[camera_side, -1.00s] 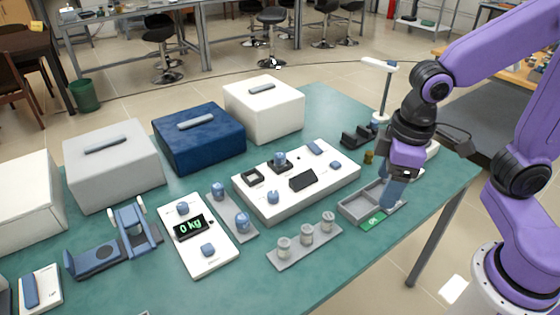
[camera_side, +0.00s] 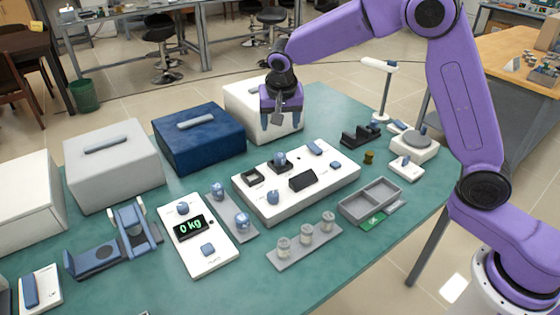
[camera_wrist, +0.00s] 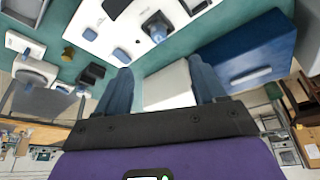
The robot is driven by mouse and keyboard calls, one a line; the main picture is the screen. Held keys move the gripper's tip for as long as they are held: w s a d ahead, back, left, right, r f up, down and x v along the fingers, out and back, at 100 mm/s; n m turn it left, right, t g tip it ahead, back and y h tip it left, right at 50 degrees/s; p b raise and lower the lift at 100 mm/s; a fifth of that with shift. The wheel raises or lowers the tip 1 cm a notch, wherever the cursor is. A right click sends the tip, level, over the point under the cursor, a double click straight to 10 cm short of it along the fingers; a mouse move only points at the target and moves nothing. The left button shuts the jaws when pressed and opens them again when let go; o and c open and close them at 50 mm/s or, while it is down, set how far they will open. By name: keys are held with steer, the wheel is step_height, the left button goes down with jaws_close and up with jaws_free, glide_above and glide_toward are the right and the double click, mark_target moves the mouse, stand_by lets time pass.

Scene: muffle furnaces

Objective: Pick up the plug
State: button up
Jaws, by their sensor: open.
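What looks like the plug (camera_side: 281,160) is a small blue-grey piece seated in a black square socket on the white panel box (camera_side: 330,178). In the wrist view the plug (camera_wrist: 157,27) shows at the top, beyond the fingertips. My gripper (camera_side: 281,122) is open and empty, pointing down above the plug and the panel's back edge, in front of the white box. In the wrist view my gripper (camera_wrist: 160,68) has its two blue fingers well apart, with nothing gripped. The plug is apart from the fingers.
An empty black socket (camera_side: 252,177) sits left of the plug; a blue knob (camera_side: 273,197) is nearer the front. A white box (camera_side: 290,90) and a blue box (camera_side: 200,138) stand behind. A grey tray (camera_side: 345,211), jar rack (camera_side: 300,249) and small brass piece (camera_side: 369,157) are nearby.

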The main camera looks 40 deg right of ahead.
steer(key=w, duration=0.1)
glide_above(280, 154)
steer(key=s+a, duration=0.2)
step_height(280, 154, down, 12)
steer(key=r, duration=0.1)
steer(key=shift+m, duration=0.4)
steer(key=x, duration=0.4)
steer(key=shift+d, duration=0.35)
steer(key=shift+w+d+f, duration=0.15)
steer(key=shift+w+f, duration=0.05)
steer(key=shift+f, duration=0.5)
steer(key=c, duration=1.1)
